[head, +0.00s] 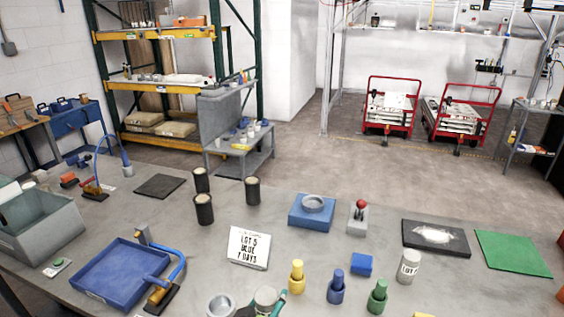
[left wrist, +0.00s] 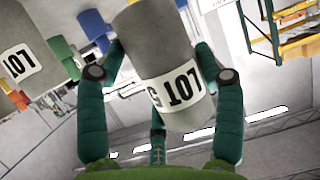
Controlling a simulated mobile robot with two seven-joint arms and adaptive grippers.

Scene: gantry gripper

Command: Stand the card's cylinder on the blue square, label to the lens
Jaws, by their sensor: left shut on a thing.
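The white card (head: 248,247) lies in the middle of the table and reads LOT 5, BLUE, 7 DAYS. My left gripper (head: 275,302) is at the near table edge, shut on a grey cylinder (head: 265,296). In the left wrist view its teal fingers (left wrist: 160,75) close around the cylinder (left wrist: 155,40), whose white label reads LOT 5 and faces the wrist camera. A second grey LOT cylinder (head: 408,266) stands upright at the right. Another grey cylinder (head: 221,305) is left of the gripper. Which blue thing is the blue square is unclear. My right gripper is not in view.
Yellow (head: 297,277), blue (head: 336,287) and green (head: 377,296) pegs and a blue cube (head: 361,264) stand right of the gripper. A blue block (head: 298,217) bears a grey ring.

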